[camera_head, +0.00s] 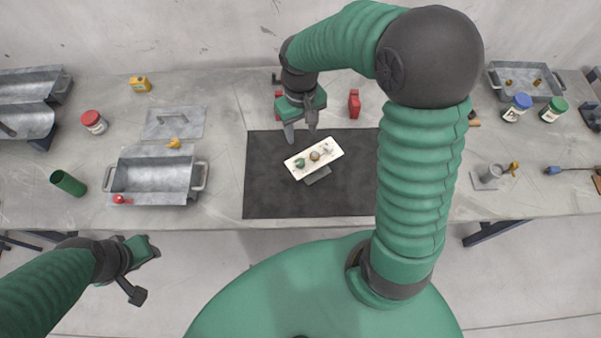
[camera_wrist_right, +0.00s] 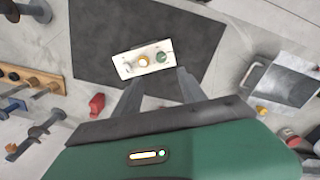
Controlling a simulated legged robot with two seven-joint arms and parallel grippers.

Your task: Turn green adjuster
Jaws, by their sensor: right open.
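The green adjuster (camera_head: 300,163) is a small round knob at the left end of a tilted white panel (camera_head: 332,147). It also shows in the right wrist view (camera_wrist_right: 161,57), on the right end of the panel (camera_wrist_right: 124,67). A yellowish knob (camera_head: 314,156) and a pale one sit beside it. My right gripper (camera_head: 301,128) is open and empty, just behind the panel in the head view. In the right wrist view its fingers (camera_wrist_right: 160,79) point at the panel, apart from the knob. My left gripper (camera_head: 146,270) is open and empty, off the table's front edge.
The panel stands on a black mat (camera_head: 270,190) with free room around it. A red object (camera_head: 354,104) stands behind the mat. A metal tray (camera_head: 152,176) is at the left, and a metal cup (camera_head: 490,174) at the right.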

